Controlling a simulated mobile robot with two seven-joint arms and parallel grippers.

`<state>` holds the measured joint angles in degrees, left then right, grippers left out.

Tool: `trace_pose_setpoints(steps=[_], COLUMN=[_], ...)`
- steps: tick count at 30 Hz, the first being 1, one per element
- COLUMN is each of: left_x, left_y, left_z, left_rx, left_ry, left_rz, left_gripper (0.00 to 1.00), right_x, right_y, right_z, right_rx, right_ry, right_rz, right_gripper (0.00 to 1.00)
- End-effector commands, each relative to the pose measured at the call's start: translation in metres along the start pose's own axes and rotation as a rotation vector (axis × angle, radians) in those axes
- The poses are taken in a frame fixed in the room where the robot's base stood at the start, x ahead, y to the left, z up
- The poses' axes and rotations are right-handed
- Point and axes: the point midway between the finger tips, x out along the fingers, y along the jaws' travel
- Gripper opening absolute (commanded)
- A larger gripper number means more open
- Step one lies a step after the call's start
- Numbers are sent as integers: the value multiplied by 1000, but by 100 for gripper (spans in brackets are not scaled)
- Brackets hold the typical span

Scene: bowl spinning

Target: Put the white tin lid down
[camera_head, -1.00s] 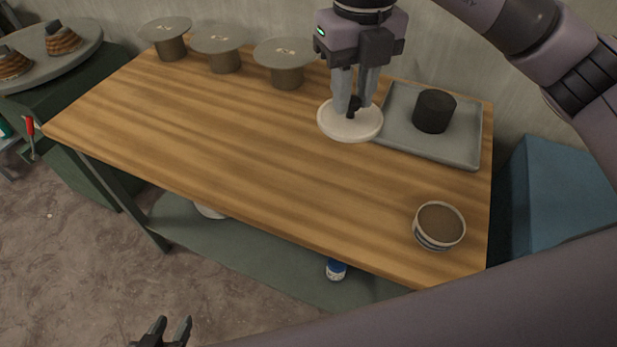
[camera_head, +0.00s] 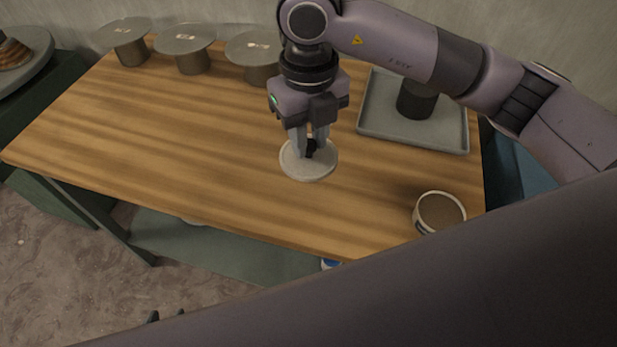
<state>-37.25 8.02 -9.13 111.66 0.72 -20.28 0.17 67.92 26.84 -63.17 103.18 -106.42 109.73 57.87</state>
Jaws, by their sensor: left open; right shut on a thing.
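The white tin lid (camera_head: 296,172) is a flat round disc with a dark knob. My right gripper (camera_head: 310,146) points down and is shut on the lid's knob. The lid is level, over the middle right of the wooden table (camera_head: 190,140); I cannot tell whether it touches the wood. An open white tin (camera_head: 440,212) with brown contents stands near the table's right front corner, apart from the lid.
A grey tray (camera_head: 378,128) holding a dark cylinder (camera_head: 416,100) lies at the back right. Several grey round stands (camera_head: 184,40) line the back edge. A blue box (camera_head: 537,175) is right of the table. The table's left and middle are clear.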

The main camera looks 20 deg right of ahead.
Motion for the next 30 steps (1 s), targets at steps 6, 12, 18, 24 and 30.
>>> trace_pose_setpoints(steps=[6, 12, 18, 24, 30], left_x=[-2, -3, -3, -4, -3], left_y=[0, 0, 0, 0, 0], left_z=[-3, -3, -4, -5, -5], left_rx=[0, 0, 0, 0, 0], left_ry=[0, 0, 0, 0, 0], left_rz=[0, 1, 0, 0, 0], left_gripper=[43, 43, 43, 43, 43], right_x=[52, 71, 93, 114, 113], right_y=[0, 0, 0, 0, 0], right_z=[-1, 0, -1, 0, 0], right_rx=[0, 0, 0, -1, -1], right_ry=[4, 1, 4, -1, -1], right_rz=[0, 1, 0, 1, 1], right_gripper=[0, 0, 0, 0, 0])
